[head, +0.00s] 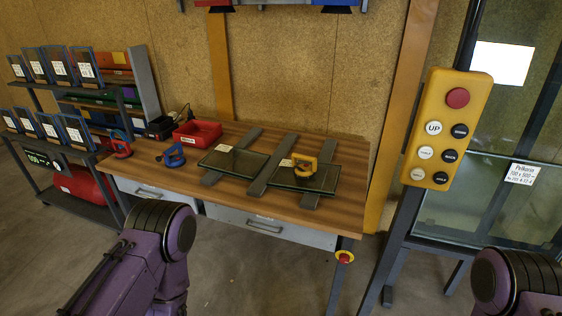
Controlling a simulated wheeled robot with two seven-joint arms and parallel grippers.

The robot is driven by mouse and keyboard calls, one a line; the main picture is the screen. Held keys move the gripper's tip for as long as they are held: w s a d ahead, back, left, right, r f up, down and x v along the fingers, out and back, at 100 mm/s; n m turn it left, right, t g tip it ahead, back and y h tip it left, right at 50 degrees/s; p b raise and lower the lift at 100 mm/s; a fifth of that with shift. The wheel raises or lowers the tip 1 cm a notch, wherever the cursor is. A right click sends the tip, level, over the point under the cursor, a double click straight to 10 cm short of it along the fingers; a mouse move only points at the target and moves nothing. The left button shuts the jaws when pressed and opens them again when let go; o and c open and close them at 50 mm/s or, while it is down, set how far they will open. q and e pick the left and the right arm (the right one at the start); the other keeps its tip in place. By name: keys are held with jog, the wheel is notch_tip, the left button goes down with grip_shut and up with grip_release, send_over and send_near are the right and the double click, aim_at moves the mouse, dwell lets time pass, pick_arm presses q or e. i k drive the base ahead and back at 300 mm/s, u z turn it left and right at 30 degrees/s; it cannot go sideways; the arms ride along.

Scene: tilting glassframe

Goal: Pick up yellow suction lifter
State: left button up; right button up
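The yellow suction lifter (304,166) stands on a dark glass pane (318,181) on the right part of the wooden workbench (340,217). Its handle faces up, and it looks upright. The pane rests across grey bars on the bench. My purple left arm shows at the lower left and my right arm at the lower right corner. Neither gripper is in the picture, so whether they are open or shut is hidden. No part of my arms touches the lifter.
A blue lifter (174,156), a red lifter (120,146) and a red bin (197,133) are at the bench's left. A second pane (233,161) lies left of the yellow lifter. A yellow button panel (445,130) stands right. A red knob (344,257) sticks out below the bench.

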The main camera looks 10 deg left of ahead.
aim_at(310, 172)
jog(key=z, duration=0.1)
jog(key=i, duration=1.1)
jog(key=z, duration=0.25)
